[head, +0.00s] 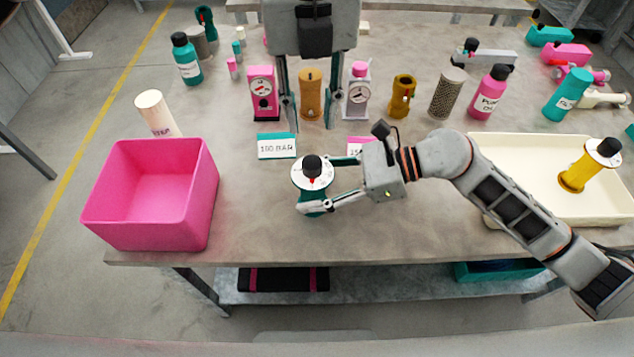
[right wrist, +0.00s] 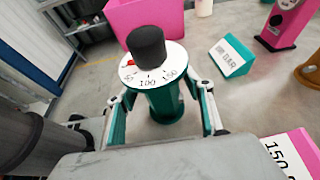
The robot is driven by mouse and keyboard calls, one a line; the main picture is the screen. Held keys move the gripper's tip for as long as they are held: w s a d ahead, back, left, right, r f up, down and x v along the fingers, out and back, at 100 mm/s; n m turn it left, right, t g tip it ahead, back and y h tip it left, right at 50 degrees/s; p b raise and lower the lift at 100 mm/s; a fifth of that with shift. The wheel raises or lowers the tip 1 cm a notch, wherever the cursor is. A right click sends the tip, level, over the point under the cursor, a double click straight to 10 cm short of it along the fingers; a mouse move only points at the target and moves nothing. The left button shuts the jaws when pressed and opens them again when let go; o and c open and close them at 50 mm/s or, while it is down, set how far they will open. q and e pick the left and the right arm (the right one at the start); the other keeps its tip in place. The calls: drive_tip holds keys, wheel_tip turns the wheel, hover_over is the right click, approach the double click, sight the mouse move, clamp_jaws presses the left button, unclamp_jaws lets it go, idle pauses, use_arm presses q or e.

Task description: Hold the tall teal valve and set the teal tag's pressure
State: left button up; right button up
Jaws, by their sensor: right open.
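The teal valve (head: 313,173) stands upright near the table's front edge, with a white dial and black knob on top. In the right wrist view the valve (right wrist: 165,104) shows 100 and 150 on its dial; a red pointer sits left of the knob, away from both. My right gripper (head: 318,188) is open, its fingers either side of the teal body; contact is unclear. The teal tag (head: 277,146) reads 100 BAR and also shows in the right wrist view (right wrist: 231,56). My left gripper (head: 310,122) points down at the back, fingers apart.
A tan cylinder (head: 311,92) shows between my left fingers, flanked by pink (head: 263,95) and grey (head: 357,95) gauge units. A pink bin (head: 150,205) stands left. A cream tray (head: 489,150) at right holds a yellow valve (head: 577,172). A pink tag (right wrist: 291,154) is beside my right gripper.

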sight(312, 161)
use_arm(q)
drive_tip(key=shift+o, duration=0.6)
use_arm(e)
clamp_jaws()
use_arm(q)
wheel_tip(312, 161, down, 10)
drive_tip(key=m, duration=2.8)
drive_tip(key=shift+m, duration=0.4)
